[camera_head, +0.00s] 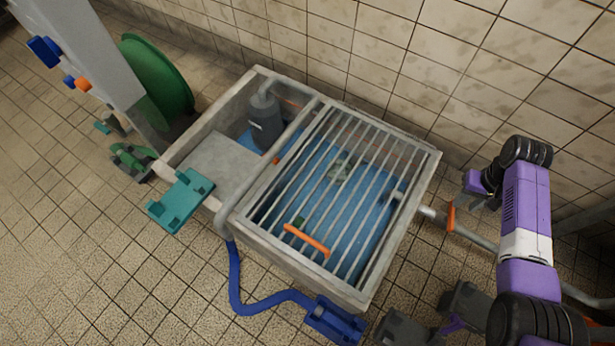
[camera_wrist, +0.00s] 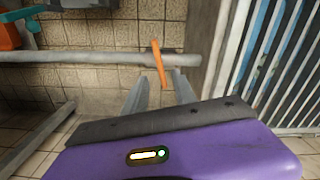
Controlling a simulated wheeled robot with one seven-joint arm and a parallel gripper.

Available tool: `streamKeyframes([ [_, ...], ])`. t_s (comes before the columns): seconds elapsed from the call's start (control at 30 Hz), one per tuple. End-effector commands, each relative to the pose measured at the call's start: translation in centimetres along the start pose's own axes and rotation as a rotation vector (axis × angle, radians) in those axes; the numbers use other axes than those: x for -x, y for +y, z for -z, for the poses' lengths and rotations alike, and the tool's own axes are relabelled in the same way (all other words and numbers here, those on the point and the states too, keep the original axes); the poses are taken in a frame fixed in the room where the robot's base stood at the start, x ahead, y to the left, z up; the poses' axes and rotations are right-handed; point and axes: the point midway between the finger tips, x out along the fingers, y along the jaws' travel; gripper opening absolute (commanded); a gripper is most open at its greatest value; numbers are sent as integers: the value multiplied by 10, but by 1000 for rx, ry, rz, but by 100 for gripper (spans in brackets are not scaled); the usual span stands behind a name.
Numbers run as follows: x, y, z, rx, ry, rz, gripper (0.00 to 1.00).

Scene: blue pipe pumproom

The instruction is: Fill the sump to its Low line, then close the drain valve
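The sump (camera_head: 262,231) is a grey-walled box with a barred grate over its right part. Blue shows under the bars; I cannot tell how deep any water is or make out a Low line. An orange lever (camera_head: 451,219) stands on a pipe at the sump's right side, apparently the drain valve. In the wrist view the orange lever (camera_wrist: 158,65) stands upright against the horizontal pipe. My gripper (camera_wrist: 159,88) is open, with its fingers to either side of the lever's lower end. I cannot tell whether they touch it.
An orange bar (camera_head: 307,241) lies on the grate (camera_head: 437,156). A dark pump (camera_head: 265,122) stands in the sump's left part. A teal bracket (camera_head: 181,199), blue hose (camera_head: 237,281) and green reel (camera_head: 155,75) are at the left. The tiled wall is close behind.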

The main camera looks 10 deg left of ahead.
Motion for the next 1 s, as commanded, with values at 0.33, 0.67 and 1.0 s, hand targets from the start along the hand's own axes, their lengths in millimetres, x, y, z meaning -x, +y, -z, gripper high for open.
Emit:
streamKeyframes([
  [0.33,0,0,0,0,0,0,33],
  [0.67,-4,-11,2,18,0,1,33],
  [1.0,-5,-47,23,7,49,47,33],
])
